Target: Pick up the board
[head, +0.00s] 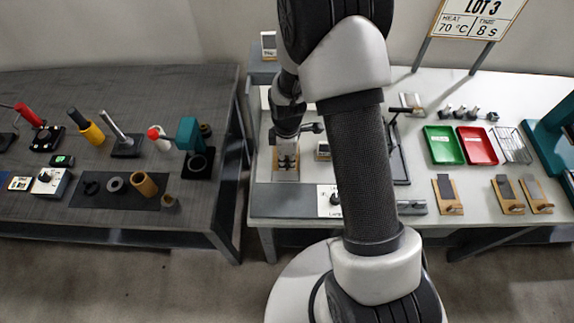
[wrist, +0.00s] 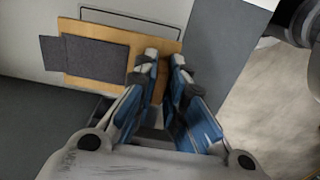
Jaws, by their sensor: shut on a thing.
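A tan wooden board (wrist: 150,40) with a dark grey pad (wrist: 95,58) on it lies across the upper part of the wrist view. My gripper (wrist: 164,60) has its blue fingers close together at the board's bare end, shut on it. The fingers hide the exact spot they hold. In the head view my gripper (head: 287,136) points down over the left part of the white table. A small tan patch of the board shows just below it. I cannot tell whether the board is clear of the surface.
On the white table (head: 415,230) are a green tray (head: 443,145), a red tray (head: 477,145), a wire rack (head: 511,145) and three similar boards, one here (head: 447,194). A dark bench (head: 60,215) with several tools stands left, past a gap. My arm hides the table's middle.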

